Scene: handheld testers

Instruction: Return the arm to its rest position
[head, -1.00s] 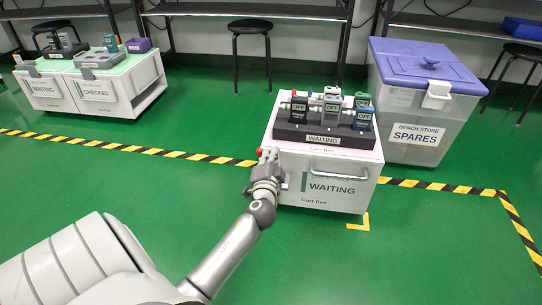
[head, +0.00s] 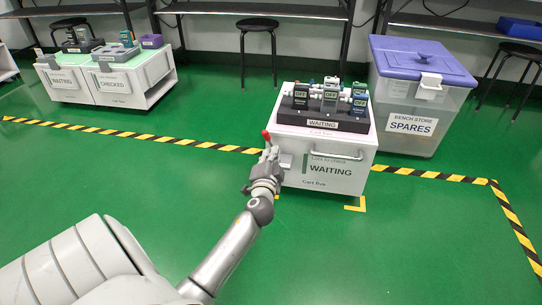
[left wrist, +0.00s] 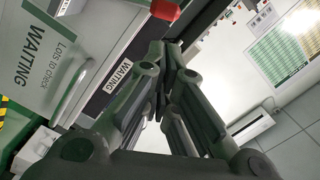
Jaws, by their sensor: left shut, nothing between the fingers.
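My left arm comes in from the lower left in the head view. Its gripper (head: 267,150) is beside the left front edge of the white Cart five (head: 322,180), with a red tip showing at its top. In the left wrist view the dark fingers (left wrist: 165,62) are closed together with nothing between them. The cart's WAITING label and handle show at the left of that view. On the cart, a black WAITING rack (head: 322,119) holds several handheld testers (head: 330,94) with OFF screens. My right gripper is not in view.
A clear SPARES bin (head: 410,120) with a purple lid stands right of the cart. Another white cart (head: 110,80) marked WAITING and CHECKED stands at the back left. Black stools (head: 257,25) stand by the benches. Green floor (head: 120,180) around the arm is clear.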

